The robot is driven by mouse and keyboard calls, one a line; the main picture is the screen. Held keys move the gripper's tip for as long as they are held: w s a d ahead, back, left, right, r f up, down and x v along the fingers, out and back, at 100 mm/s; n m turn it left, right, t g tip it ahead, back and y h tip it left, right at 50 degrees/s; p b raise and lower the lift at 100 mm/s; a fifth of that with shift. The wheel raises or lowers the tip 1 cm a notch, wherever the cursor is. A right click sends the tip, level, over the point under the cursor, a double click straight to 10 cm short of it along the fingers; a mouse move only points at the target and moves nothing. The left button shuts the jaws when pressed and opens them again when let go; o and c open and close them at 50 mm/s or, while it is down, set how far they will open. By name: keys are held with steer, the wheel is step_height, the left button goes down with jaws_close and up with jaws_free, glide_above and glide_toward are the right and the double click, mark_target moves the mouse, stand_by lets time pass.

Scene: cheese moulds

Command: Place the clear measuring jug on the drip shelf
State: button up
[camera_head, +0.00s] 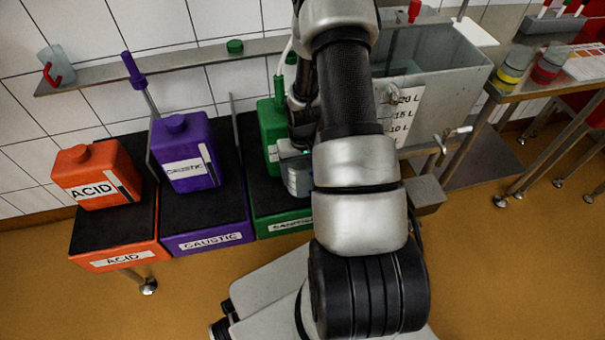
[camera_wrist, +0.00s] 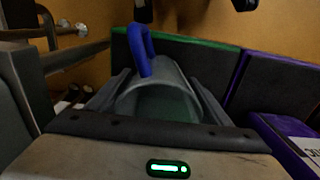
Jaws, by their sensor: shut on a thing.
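My gripper (camera_wrist: 158,88) is shut on a clear, greenish-grey jug with a blue handle (camera_wrist: 165,102), its open mouth facing the wrist camera. The two fingers lie along its sides. The grey drip shelf (camera_head: 185,64) runs along the tiled wall. Another clear jug with a red handle (camera_head: 56,62) stands at its left end, and a green cap (camera_head: 235,46) lies further right on it.
Orange acid (camera_head: 98,170), purple caustic (camera_head: 185,150) and green (camera_head: 268,115) containers stand on dark-topped bunds below the shelf. A purple dipper or pump (camera_head: 134,70) rises in front of the shelf. A grey tank (camera_head: 440,75) stands right. Shelf space between red-handled jug and green cap looks clear.

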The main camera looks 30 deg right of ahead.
steer(key=shift+f, duration=0.15)
steer(key=o, duration=1.2)
steer(key=shift+c, duration=0.2)
